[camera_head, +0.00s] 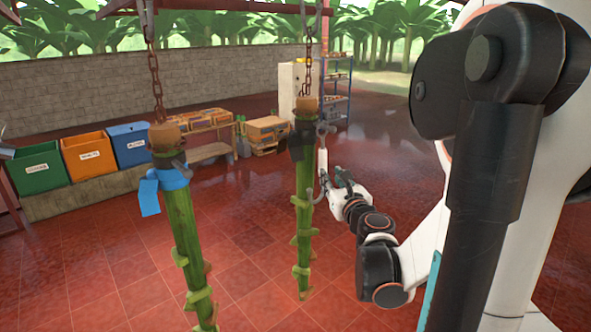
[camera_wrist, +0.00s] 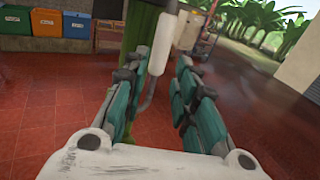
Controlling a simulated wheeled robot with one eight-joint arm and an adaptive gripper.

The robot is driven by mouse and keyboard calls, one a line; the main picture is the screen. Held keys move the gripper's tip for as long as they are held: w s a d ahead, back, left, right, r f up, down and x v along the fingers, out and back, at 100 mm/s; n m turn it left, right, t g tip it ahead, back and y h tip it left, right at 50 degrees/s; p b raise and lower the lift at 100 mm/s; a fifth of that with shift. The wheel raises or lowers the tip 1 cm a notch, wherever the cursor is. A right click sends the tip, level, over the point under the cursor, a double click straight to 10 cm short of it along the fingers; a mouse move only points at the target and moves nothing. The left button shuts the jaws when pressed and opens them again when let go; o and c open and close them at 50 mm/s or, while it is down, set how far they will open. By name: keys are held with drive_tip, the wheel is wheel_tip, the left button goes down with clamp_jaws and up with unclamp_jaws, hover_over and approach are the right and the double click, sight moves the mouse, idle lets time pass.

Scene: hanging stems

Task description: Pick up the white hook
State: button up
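The white hook (camera_head: 322,160) hangs beside the right green stem, with a pale upper part and a thin grey curved lower end. In the wrist view its thick white part (camera_wrist: 188,29) is just beyond my fingertips, and its thin grey rod runs down between my fingers, nearer the left one. My gripper (camera_head: 340,182) is at the right side of that stem, close to the hook. In the wrist view my gripper (camera_wrist: 160,68) is open, with its teal-padded fingers apart on either side of the hook. I cannot tell whether a finger touches it.
The right stem (camera_head: 304,190) hangs from a chain right behind the hook. Another stem (camera_head: 183,225) with a blue tag (camera_head: 149,196) hangs at the left. Green, orange and blue bins (camera_head: 88,155) stand by the wall. The red tiled floor (camera_head: 245,265) is clear around the stems.

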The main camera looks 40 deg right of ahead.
sight(323, 167)
drive_tip(key=shift+x, duration=4.45)
drive_tip(key=shift+f, duration=0.2)
drive_tip(key=shift+c, duration=0.2)
clamp_jaws()
